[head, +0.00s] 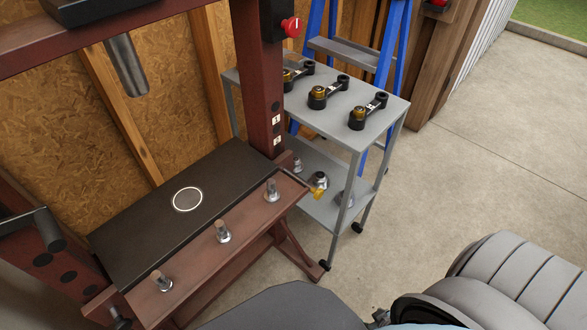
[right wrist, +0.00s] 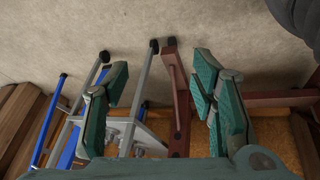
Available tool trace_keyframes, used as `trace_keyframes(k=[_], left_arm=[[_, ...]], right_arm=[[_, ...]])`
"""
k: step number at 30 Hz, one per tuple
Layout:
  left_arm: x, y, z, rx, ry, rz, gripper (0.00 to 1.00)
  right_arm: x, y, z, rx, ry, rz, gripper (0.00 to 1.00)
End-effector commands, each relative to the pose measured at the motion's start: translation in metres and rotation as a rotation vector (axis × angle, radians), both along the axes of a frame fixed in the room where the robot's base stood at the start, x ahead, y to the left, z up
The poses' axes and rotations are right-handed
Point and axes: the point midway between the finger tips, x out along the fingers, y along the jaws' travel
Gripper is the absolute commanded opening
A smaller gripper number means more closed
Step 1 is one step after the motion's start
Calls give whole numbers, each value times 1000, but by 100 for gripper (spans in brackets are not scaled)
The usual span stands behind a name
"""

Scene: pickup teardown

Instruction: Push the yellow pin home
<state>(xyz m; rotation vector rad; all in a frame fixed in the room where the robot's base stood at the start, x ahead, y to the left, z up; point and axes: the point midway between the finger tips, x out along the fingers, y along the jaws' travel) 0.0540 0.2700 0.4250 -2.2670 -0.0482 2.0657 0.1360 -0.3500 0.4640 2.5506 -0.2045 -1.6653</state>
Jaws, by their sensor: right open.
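The yellow pin (head: 318,194) shows as a small yellow end at the right end of the dark red press bed (head: 215,262), in the head view. How deep it sits in the frame cannot be told. I cannot make out the pin in the right wrist view. My right gripper (right wrist: 161,76) is open and empty, its green-padded fingers wide apart. Past them, the press's red leg (right wrist: 178,100) and the grey cart show at a distance. The right gripper is apart from the press. My left gripper is in neither view.
A grey cart (head: 385,103) with several black-and-gold piston parts stands right behind the press. A blue ladder (head: 393,45) stands behind it. Several metal pins stand on the press bed. A red button (head: 290,27) is on the post. Concrete floor (head: 480,150) at right is clear.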

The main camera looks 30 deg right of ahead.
Motion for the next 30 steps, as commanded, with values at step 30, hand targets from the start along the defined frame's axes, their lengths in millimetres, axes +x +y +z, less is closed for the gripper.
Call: trace_keyframes(k=[30], left_arm=[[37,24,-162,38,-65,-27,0]], right_arm=[[351,-19,222,262,-1131,401,51]])
